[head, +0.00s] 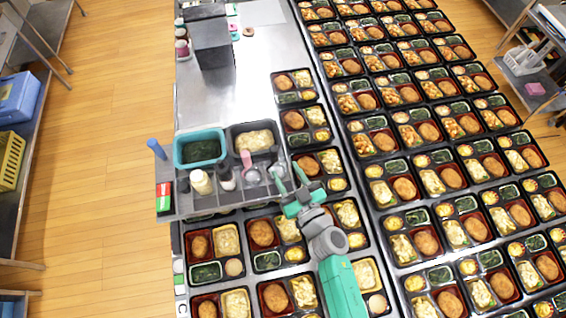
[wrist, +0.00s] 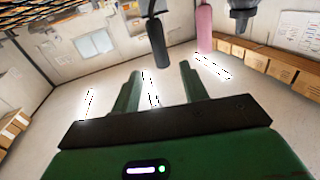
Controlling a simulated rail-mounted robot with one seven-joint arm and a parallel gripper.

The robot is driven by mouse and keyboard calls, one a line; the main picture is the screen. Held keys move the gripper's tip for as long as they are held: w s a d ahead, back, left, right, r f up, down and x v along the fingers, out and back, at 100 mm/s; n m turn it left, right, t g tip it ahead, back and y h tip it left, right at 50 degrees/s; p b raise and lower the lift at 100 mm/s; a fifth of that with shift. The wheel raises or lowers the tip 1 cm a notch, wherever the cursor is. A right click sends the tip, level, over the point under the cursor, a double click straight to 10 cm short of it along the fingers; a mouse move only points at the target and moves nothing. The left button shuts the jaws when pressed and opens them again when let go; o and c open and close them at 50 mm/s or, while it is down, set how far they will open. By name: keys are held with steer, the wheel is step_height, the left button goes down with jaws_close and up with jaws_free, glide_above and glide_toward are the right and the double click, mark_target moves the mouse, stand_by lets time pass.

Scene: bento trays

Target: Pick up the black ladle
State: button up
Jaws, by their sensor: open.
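The black ladle's dark handle (wrist: 158,40) hangs into the top of the wrist view, ahead of the gap between my fingers. Its bowl is out of that view, and I cannot clearly make out the ladle in the head view. My gripper (head: 288,178) is at the right end of the grey serving shelf in the head view. In the wrist view my gripper (wrist: 160,88) has its two green fingers spread apart with nothing between them. The handle looks beyond the fingertips, not touching them.
A pink-handled utensil (wrist: 204,25) stands close beside the black handle; it also shows in the head view (head: 247,160). A teal container (head: 201,133) and pale bottles (head: 201,182) share the shelf. Filled bento trays (head: 362,145) crowd the tables below and right.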

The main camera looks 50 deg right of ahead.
mark_target(276, 155)
steer(key=x, duration=0.8)
steer(key=shift+b, duration=0.35)
steer(key=shift+a+r, duration=0.1)
jaws_close()
